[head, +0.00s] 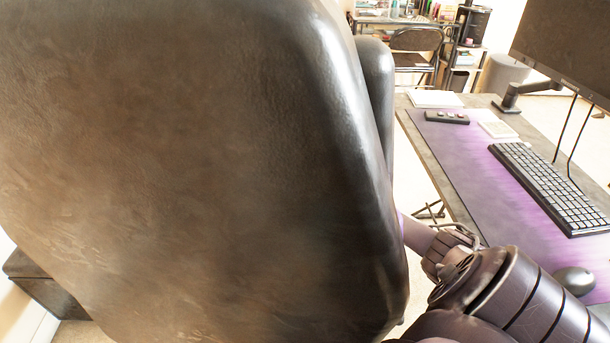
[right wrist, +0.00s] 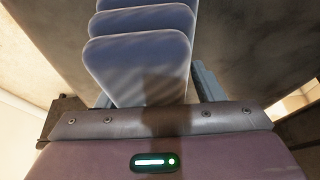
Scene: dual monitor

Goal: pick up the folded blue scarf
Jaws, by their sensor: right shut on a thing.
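The folded blue scarf (right wrist: 140,72) shows in the right wrist view as several rounded, blue-grey layers standing just beyond the gripper's purple body. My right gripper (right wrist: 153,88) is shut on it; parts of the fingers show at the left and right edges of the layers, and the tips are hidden. In the head view my right arm reaches in from the lower right. Its hand end goes behind the large dark chair back, so the scarf and the fingertips are hidden there. My left gripper is not in view.
The dark leather chair back (head: 190,170) fills the left and middle of the head view, close by. To the right is a desk with a purple mat (head: 465,160), a keyboard (head: 550,188), a mouse (head: 574,281) and a monitor (head: 570,45). A shelf stands far behind.

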